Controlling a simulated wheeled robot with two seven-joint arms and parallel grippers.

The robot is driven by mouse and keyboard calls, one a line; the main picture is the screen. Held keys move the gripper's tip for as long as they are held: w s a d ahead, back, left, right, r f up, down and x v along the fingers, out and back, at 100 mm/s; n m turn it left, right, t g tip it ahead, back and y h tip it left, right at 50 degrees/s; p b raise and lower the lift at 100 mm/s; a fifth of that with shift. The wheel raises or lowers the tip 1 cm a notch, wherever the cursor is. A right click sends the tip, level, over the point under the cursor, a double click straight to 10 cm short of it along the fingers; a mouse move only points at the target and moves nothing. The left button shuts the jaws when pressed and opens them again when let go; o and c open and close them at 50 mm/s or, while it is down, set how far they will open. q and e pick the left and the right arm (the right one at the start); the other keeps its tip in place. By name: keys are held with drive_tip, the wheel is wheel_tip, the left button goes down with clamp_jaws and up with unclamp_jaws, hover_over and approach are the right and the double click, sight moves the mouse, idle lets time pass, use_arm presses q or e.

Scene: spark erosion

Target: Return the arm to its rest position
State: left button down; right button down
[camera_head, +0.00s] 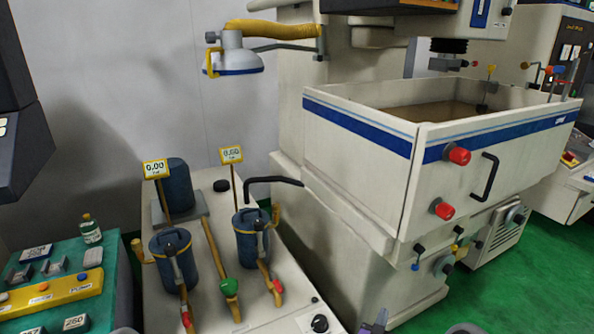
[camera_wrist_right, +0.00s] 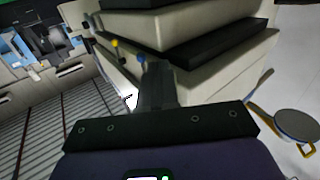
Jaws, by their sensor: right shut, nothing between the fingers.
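A small part of my right gripper (camera_head: 379,320) shows at the bottom edge of the head view, in front of the base of the white machine. In the right wrist view its dark fingers (camera_wrist_right: 156,86) are together with nothing between them. It is apart from the things around it. My left gripper is not seen in either view.
The white machine has an open tank (camera_head: 360,139) with red knobs and a black handle. A pump unit with blue canisters (camera_head: 172,262) stands left of it. A teal table (camera_head: 112,270) with a yellow bar is at far left. Green floor (camera_head: 535,270) is clear at right.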

drive_tip(key=s+a+f+n+g+y, duration=0.3)
drive_tip(key=s+a+f+g+y, duration=0.3)
drive_tip(key=s+a+f+y, duration=0.65)
drive_tip(key=s+a+f+g, duration=0.3)
drive_tip(key=s+g, duration=0.1)
drive_tip(key=s, duration=0.4)
drive_tip(key=s+a+f+g, duration=0.3)
drive_tip(key=s+g, duration=0.1)
drive_tip(key=s, duration=0.5)
drive_tip(key=shift+s+g+y+p, duration=0.25)
drive_tip(key=shift+g+y+p, duration=0.05)
drive_tip(key=shift+y+p, duration=0.15)
drive_tip(key=shift+f, duration=0.1)
